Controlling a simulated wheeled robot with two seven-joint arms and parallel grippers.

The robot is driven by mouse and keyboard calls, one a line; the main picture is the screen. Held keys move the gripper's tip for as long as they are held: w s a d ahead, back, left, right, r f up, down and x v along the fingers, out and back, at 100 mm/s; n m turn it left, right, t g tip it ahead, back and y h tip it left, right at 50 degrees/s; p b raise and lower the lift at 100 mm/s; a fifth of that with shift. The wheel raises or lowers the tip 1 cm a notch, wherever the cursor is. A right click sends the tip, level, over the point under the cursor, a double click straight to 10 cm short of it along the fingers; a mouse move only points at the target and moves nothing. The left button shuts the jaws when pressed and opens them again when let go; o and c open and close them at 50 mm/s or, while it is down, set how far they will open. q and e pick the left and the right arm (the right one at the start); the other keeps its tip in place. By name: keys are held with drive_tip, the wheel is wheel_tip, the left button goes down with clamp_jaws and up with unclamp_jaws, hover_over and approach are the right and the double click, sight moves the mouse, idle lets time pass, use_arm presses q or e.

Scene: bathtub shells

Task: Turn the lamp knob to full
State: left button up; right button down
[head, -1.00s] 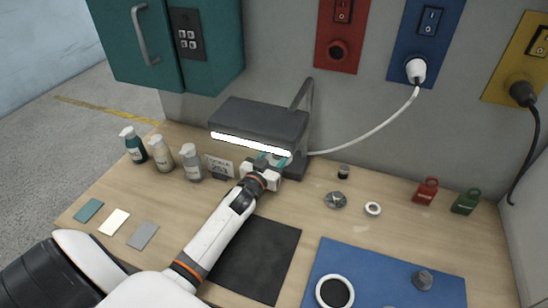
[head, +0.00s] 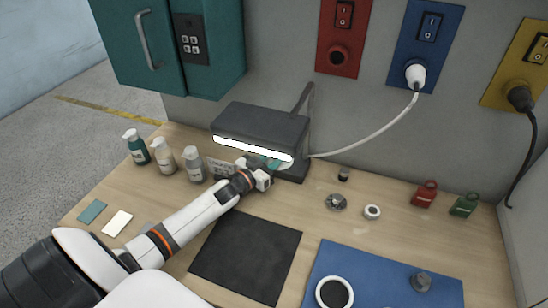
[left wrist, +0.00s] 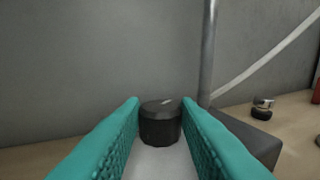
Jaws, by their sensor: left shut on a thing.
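The lamp has a dark box-shaped head (head: 262,122) with a lit white strip (head: 250,149) along its lower front, on a post at its right. My left gripper (head: 275,164) is low in front of the lamp, below the right end of the strip. In the left wrist view a dark faceted knob (left wrist: 160,124) sits between the teal fingertips, and the left gripper (left wrist: 160,115) is shut on it. The head view hides the knob behind the gripper. The knob's setting cannot be read. My right gripper is not in view.
Several pump bottles (head: 164,155) and a small sign (head: 221,168) stand left of the gripper. A white cord (head: 375,136) runs from the lamp to the blue wall socket panel (head: 420,45). A black mat (head: 246,256) and blue mat (head: 390,275) lie in front.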

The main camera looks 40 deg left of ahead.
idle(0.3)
use_arm(q)
drive_tip(key=o, duration=1)
drive_tip(key=shift+c, duration=0.2)
wheel_tip(320, 180, up, 10)
drive_tip(key=shift+b, duration=0.4)
drive_tip(key=shift+f, duration=0.1)
